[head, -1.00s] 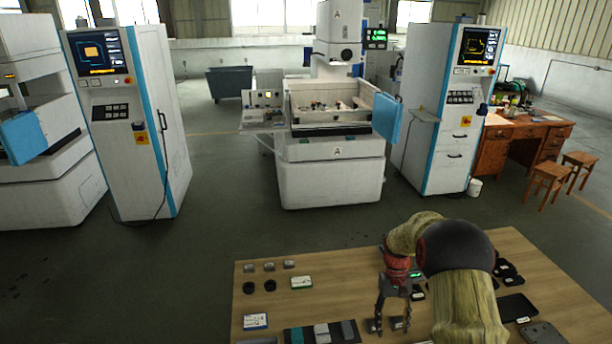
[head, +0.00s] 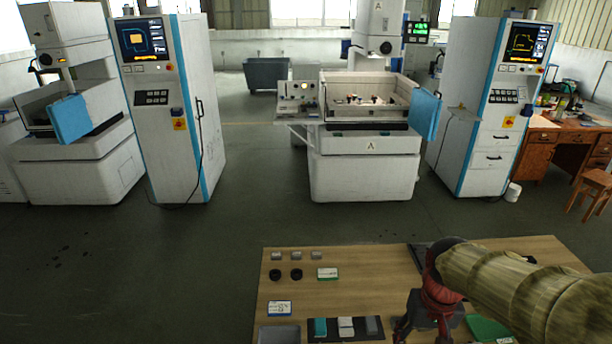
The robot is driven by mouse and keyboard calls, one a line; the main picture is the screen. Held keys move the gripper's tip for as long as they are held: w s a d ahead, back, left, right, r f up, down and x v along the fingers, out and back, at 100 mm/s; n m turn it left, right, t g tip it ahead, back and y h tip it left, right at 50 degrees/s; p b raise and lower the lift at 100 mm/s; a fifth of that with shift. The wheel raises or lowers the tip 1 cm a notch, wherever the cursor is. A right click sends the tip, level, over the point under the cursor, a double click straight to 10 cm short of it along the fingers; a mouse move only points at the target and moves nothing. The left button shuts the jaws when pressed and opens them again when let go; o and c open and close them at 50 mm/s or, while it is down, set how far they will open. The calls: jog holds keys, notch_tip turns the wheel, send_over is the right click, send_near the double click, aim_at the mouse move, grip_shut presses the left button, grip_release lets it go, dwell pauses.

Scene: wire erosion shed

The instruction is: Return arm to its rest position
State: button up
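My arm (head: 500,285) reaches in from the right side of the head view over the wooden table (head: 380,262). It is bent, with its pale sleeve-like cover toward the right edge. My gripper (head: 424,332) points down at the bottom edge of the picture, right of the colored blocks. Its fingers stand apart and I see nothing held between them. The fingertips are close to the frame's lower edge, so their height above the table is hard to tell.
On the table, small grey blocks (head: 297,256), black rings (head: 296,274), labelled cards (head: 327,273) and a dark tray with teal and grey blocks (head: 346,327) lie left of my gripper. A green item (head: 488,329) lies under my arm. Machines stand beyond open floor (head: 260,220).

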jog(key=s+a+r+t+b, duration=0.1)
jog(key=s+a+r+t, duration=0.1)
jog(key=s+r, duration=0.2)
jog(key=s+a+r+n+t, duration=0.1)
jog(key=s+a+r+t, duration=0.2)
jog(key=s+r, duration=0.2)
jog(key=shift+s+r+b, duration=0.2)
jog(key=shift+r+b, duration=0.1)
jog(key=shift+b, duration=0.1)
